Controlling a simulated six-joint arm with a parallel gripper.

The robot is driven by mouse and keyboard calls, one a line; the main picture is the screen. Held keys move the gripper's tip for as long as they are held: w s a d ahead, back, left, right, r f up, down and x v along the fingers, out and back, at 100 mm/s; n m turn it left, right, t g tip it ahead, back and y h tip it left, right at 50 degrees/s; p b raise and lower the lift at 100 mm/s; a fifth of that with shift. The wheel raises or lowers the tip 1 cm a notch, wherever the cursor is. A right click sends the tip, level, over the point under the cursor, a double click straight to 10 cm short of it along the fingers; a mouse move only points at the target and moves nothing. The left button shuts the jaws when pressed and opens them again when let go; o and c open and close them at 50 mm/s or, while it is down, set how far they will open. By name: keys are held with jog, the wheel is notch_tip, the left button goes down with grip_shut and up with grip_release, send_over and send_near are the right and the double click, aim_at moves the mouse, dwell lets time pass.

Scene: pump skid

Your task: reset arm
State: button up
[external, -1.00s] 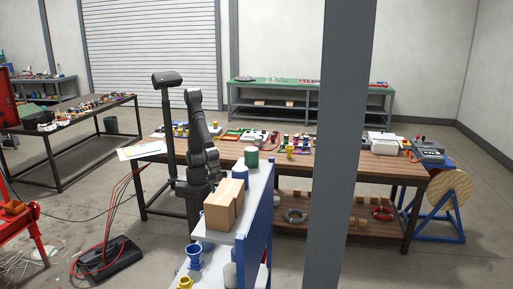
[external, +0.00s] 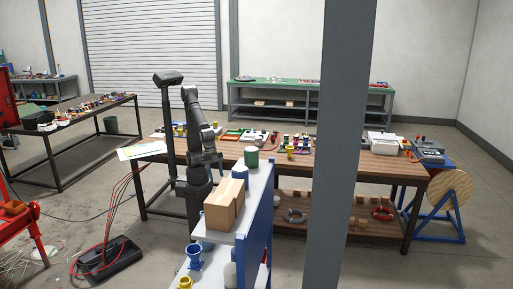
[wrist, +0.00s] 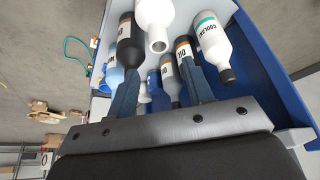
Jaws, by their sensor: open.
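My arm stands near the middle of the external view, folded with its elbow raised above the workbench (external: 330,157). My gripper (wrist: 158,68) is in the wrist view, its two dark blue-grey fingers spread apart with nothing visibly clamped between them. Whether the fingers touch any bottle cannot be told. In the external view the gripper is small and hard to make out against the arm.
A white-and-blue shelf (external: 258,205) with a cardboard box (external: 224,205) and a green can (external: 251,157) stands close to my arm. A grey pillar (external: 343,150) hides part of the workbench. Many small items crowd the bench top.

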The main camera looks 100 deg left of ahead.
jog(key=shift+v, duration=0.95)
jog(key=shift+f, duration=0.1)
jog(key=x, duration=1.2)
jog(key=shift+f, duration=0.1)
jog(key=shift+r, duration=0.25)
